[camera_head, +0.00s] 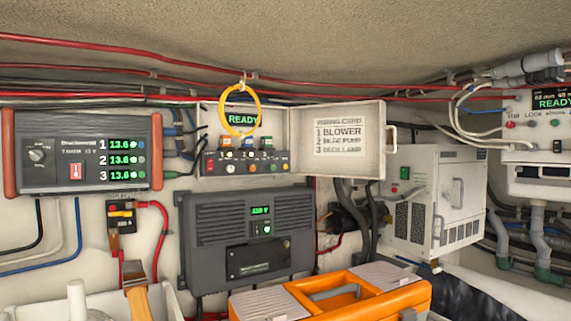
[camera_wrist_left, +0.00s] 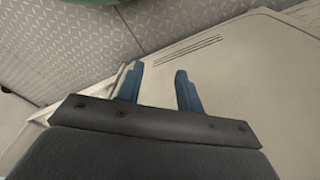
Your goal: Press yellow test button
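In the head view an open box on the back wall holds a control panel (camera_head: 246,163) with a green READY display (camera_head: 243,120). A row of small buttons and coloured parts runs along it; they are too small to tell for sure which one is a yellow test button. Another panel (camera_head: 536,107) at the right edge also shows READY, with small lettering and buttons, one red. My left gripper (camera_wrist_left: 158,75) shows in the left wrist view with its two blue fingers apart and nothing between them. Neither gripper shows in the head view.
A yellow ring (camera_head: 240,110) hangs in front of the READY display. The box's open door (camera_head: 343,138) carries a wiring card. An orange toolbox (camera_head: 333,293) stands in front. A dark charger unit (camera_head: 250,240) and a white cabinet (camera_head: 433,205) are on the wall. Cables run across.

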